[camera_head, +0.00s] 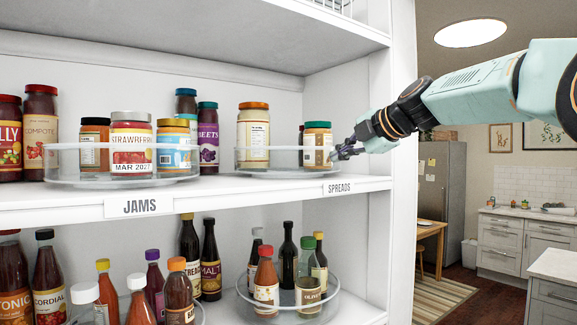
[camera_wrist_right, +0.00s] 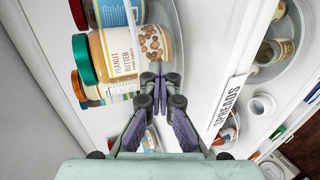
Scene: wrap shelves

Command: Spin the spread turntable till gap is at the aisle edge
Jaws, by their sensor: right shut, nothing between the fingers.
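The spreads turntable (camera_head: 262,171) is a clear round tray with a low see-through wall on the upper shelf, above the SPREADS label (camera_head: 339,188). A tall jar with an orange lid (camera_head: 253,140) stands on its left part. A jar with a teal lid (camera_head: 317,146) stands at its right, with bare tray between them. My right gripper (camera_head: 345,149) is shut and empty beside the right side of the turntable. In the right wrist view its fingertips (camera_wrist_right: 160,84) meet at the rim, close to a peanut butter jar (camera_wrist_right: 122,51); I cannot tell whether they touch. My left gripper is out of view.
The jams turntable (camera_head: 125,180) with several jars stands to the left on the same shelf. A lower shelf holds bottles and another turntable (camera_head: 290,312). The kitchen aisle at the right is open.

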